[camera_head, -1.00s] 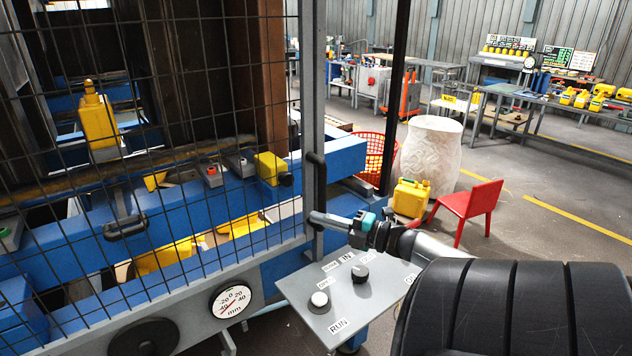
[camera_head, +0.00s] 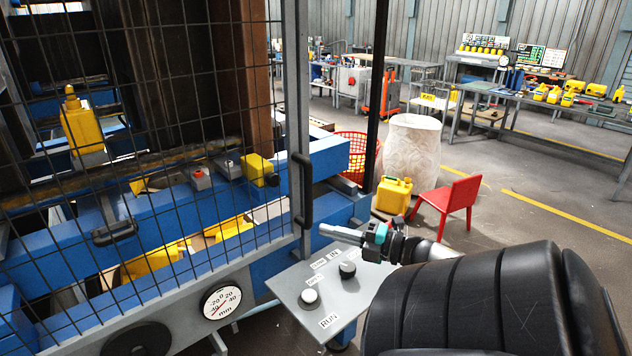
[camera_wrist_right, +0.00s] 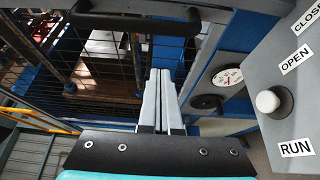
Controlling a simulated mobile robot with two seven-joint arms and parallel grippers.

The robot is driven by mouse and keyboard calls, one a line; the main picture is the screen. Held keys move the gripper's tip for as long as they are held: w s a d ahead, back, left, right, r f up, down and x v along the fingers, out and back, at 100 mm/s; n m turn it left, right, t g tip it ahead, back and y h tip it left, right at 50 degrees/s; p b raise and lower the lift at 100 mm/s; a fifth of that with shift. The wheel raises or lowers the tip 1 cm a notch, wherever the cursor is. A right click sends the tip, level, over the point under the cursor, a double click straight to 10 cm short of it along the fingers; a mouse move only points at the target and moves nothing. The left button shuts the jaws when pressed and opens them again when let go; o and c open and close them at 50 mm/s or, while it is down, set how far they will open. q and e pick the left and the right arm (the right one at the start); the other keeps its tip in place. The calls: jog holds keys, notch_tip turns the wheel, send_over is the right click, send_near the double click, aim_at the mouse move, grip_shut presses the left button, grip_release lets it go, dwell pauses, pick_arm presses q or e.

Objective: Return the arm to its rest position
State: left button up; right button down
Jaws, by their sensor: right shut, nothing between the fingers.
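My right gripper (camera_head: 322,229) is shut and empty in the head view. It hovers above the back of the grey control panel (camera_head: 318,290), just right of the cage door's black handle (camera_head: 302,190), apart from it as far as I can tell. In the right wrist view the two fingers (camera_wrist_right: 158,75) lie together with nothing between them. The handle (camera_wrist_right: 135,22) crosses the top of that view beyond the fingertips. My black arm fills the lower right of the head view. My left gripper is not in view.
The mesh door (camera_head: 150,130) stands in front of a blue machine with a yellow can (camera_head: 84,125) inside. A yellow jerry can (camera_head: 393,195), a red chair (camera_head: 452,198) and a white sack (camera_head: 411,148) stand behind the arm. Open floor lies to the right.

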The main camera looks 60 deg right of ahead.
jog(key=shift+s, duration=0.4)
jog(key=shift+w+f, duration=0.1)
